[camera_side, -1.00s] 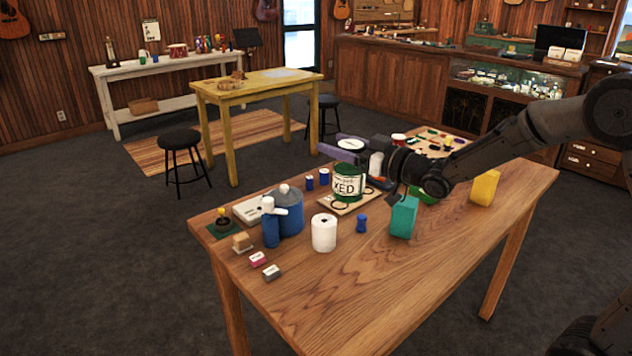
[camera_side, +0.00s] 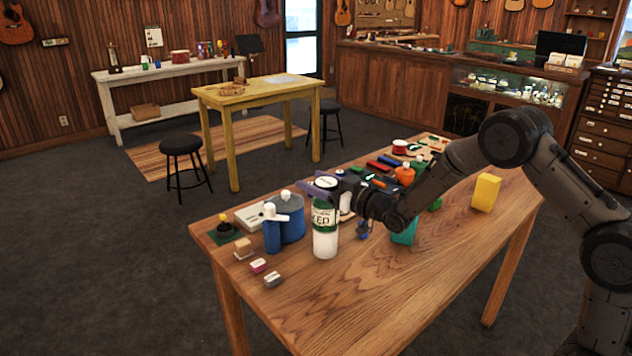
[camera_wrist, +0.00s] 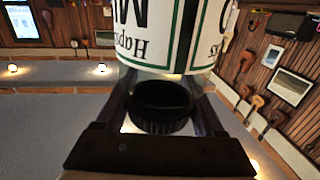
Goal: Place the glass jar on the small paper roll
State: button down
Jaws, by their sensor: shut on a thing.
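In the wrist view the jar's label (camera_wrist: 170,35) appears upside down above the gripper (camera_wrist: 163,110). The roll stands upright on the wooden table; I cannot make it out in the wrist view.
Blue bottles (camera_side: 290,218) with pale caps stand close left of the roll. A teal block (camera_side: 404,232) stands to the right and a yellow block (camera_side: 485,192) farther right. Small erasers (camera_side: 272,279) lie at front left. The table (camera_side: 360,300) is clear in front.

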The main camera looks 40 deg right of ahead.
grip_release()
jog(key=shift+f, duration=0.1)
jog(key=shift+s, duration=0.1)
jog(key=s+d+r+m+g+h, duration=0.1)
jog(key=s+r+g+h, duration=0.15)
jog(key=s, duration=0.95)
jog(key=s+d+r+m+g+h, duration=0.1)
jog(key=s+r+g+h, duration=0.2)
jog(key=s, duration=0.8)
jog(key=s+a+f+g+y, duration=0.1)
jog(key=s+g, duration=0.2)
jog(key=s, duration=0.7)
jog(key=s+a+g+y, duration=0.1)
jog(key=s+a+g, duration=0.1)
jog(key=s, duration=0.8)
jog(key=shift+s+a+f+g+y, duration=0.25)
jog(key=shift+f+g+y, duration=0.1)
jog(key=shift+g, duration=0.5)
